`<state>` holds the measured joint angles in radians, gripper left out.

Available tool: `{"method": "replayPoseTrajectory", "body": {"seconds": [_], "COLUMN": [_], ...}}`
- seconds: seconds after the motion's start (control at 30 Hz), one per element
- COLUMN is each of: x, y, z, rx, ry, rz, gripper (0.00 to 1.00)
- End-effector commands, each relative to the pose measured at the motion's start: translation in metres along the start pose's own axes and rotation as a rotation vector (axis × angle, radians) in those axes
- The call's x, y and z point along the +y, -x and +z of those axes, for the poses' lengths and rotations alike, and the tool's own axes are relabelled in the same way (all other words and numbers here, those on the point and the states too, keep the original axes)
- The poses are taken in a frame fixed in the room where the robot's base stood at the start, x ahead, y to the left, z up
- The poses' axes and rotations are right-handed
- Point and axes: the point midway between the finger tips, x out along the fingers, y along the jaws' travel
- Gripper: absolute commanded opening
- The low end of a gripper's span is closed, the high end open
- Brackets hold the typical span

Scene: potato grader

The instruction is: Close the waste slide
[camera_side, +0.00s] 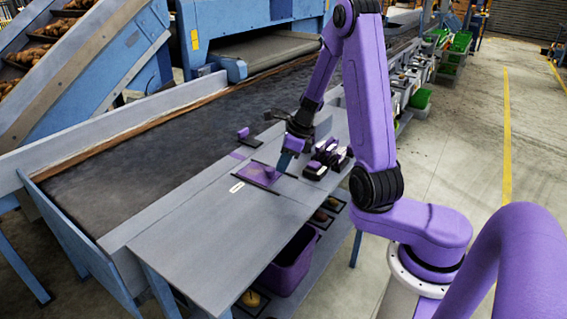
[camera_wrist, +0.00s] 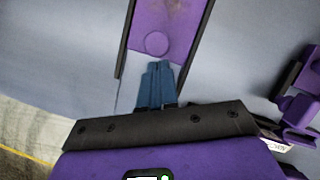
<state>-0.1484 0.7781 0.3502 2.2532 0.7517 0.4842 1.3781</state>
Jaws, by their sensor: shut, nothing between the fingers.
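The slide is a flat purple plate (camera_side: 256,174) between dark rails in the grey table top, with a small white label at its side. In the wrist view the purple plate (camera_wrist: 165,20) runs up from the fingers and carries a round purple knob (camera_wrist: 157,43). My gripper (camera_side: 280,168) points down at the end of the plate. Its blue fingers (camera_wrist: 157,68) are together and empty, with their tips just short of the knob in the picture. I cannot tell whether they touch it. Bare grey surface shows beside the fingers between the rails.
A purple and black device (camera_side: 327,158) stands on the table right of my gripper. A small purple block (camera_side: 243,133) stands near the dark conveyor belt (camera_side: 150,150). A purple bin (camera_side: 288,268) sits under the table. The front table top (camera_side: 190,245) is clear.

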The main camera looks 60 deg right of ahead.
Motion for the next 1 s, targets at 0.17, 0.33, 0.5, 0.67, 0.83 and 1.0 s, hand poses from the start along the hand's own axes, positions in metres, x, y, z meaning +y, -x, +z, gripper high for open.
{"method": "replayPoseTrajectory", "body": {"seconds": [0.17,0.33,0.5,0.67,0.83,1.0], "x": [-0.001,-0.008,-0.009,-0.009,-0.010,-0.011], "y": [-0.001,-0.006,-0.007,-0.006,-0.003,0.008], "z": [0.002,0.015,0.017,0.017,0.009,-0.016], "rx": [0.000,0.000,0.000,0.000,0.000,0.000], "ry": [0.001,0.003,0.000,0.000,-0.003,-0.008], "rz": [0.000,0.000,0.000,0.000,-0.001,-0.002], "gripper": [0.00,0.00,0.00,0.00,0.00,0.00]}}
